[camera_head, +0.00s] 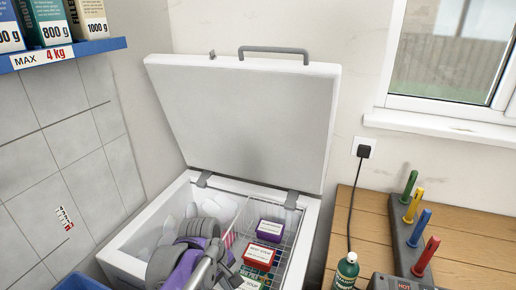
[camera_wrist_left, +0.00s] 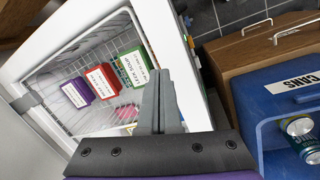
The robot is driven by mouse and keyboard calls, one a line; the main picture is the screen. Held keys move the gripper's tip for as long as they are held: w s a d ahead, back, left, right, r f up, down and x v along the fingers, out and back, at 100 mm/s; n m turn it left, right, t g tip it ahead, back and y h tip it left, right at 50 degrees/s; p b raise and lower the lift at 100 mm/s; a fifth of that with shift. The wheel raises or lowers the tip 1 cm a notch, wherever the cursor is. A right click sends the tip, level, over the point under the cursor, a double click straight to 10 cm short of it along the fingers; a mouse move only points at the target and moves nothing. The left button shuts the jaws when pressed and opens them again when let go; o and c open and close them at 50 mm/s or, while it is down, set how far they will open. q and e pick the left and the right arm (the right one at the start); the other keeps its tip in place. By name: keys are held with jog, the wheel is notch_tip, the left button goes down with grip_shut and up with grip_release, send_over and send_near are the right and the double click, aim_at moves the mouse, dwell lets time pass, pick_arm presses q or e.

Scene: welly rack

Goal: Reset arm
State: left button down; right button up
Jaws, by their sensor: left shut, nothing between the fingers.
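My left gripper (camera_wrist_left: 161,80) is shut and empty in the left wrist view, its two grey fingers together in front of the freezer's open basket. In the head view my purple and grey left arm reaches over the front of the open white chest freezer (camera_head: 312,215); its fingertips cannot be made out there. The freezer lid (camera_head: 245,120) stands up. Its wire basket holds a purple tub (camera_head: 269,231), a red tub (camera_head: 258,257) and a green tub (camera_head: 248,284). The same purple (camera_wrist_left: 77,92), red (camera_wrist_left: 102,83) and green (camera_wrist_left: 137,66) tubs show in the wrist view. My right gripper is not in view.
A wooden worktop (camera_head: 470,238) at the right bears a rack (camera_head: 404,238) with coloured handles and a dark green bottle (camera_head: 346,271). A blue shelf (camera_head: 100,48) with cartons is at upper left. A blue crate (camera_wrist_left: 262,92) labelled CANS holds cans (camera_wrist_left: 302,128).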

pick_arm(q)
jog(key=s+a+r+m+t+y+p, duration=0.1)
jog(key=s+a+m+t+p, duration=0.1)
jog(key=s+a+m, duration=0.3)
jog(key=s+a+r+m+t+y+p, duration=0.1)
jog(key=s+a+m, duration=0.4)
jog(key=s, duration=0.6)
jog(key=shift+s+r+t+p, duration=0.25)
jog(key=shift+t+p, duration=0.45)
jog(key=shift+p, duration=0.5)
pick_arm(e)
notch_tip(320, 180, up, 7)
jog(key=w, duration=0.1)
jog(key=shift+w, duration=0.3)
pick_arm(q)
jog(key=shift+w, duration=0.1)
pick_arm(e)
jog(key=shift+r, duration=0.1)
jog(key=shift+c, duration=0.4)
